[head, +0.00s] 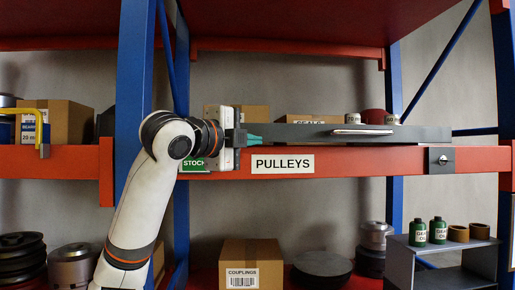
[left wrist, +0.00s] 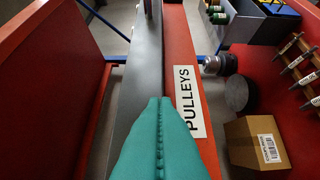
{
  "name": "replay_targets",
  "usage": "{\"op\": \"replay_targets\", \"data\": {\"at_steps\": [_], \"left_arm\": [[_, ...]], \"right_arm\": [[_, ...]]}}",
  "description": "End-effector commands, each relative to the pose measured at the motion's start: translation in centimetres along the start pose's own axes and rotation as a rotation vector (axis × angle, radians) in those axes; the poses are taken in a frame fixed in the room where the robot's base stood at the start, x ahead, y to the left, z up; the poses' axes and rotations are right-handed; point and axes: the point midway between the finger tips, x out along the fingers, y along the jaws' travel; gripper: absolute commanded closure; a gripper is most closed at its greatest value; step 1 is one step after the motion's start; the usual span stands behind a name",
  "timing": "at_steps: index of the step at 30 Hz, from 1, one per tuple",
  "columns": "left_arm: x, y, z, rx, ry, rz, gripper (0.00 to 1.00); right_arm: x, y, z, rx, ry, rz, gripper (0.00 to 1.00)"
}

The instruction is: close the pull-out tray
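The pull-out tray (head: 300,134) is a long dark grey panel in the head view, above the red beam with the PULLEYS label. A pale bar handle (head: 362,131) is on its front. My left gripper (head: 250,138) is at the tray's left end, its teal fingers pointing right along the front. In the left wrist view the teal fingers (left wrist: 160,105) lie together, shut with nothing seen between them, beside the grey tray (left wrist: 142,75). Whether they touch the tray I cannot tell. The handle is beyond the fingertips. My right gripper is not in view.
A blue upright (head: 133,70) stands behind my left arm. A grey stand (head: 440,250) with green bottles is at lower right. A COUPLINGS box (head: 252,258) is below.

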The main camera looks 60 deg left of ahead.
Motion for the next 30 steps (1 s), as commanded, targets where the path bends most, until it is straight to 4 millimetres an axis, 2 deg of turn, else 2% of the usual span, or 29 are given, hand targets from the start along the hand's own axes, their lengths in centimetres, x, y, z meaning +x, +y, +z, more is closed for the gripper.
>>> {"op": "replay_targets", "data": {"at_steps": [6,12,30], "left_arm": [[3.1,-0.1,-3.0,-0.004,0.0,-0.004,1.0],[4.7,0.0,-4.6,-0.001,0.0,-0.003,1.0],[5.2,0.1,-5.1,0.001,-0.001,-0.001,1.0]], "right_arm": [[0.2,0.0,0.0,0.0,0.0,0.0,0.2],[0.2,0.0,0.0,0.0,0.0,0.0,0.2],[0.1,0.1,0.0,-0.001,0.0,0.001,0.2]]}}
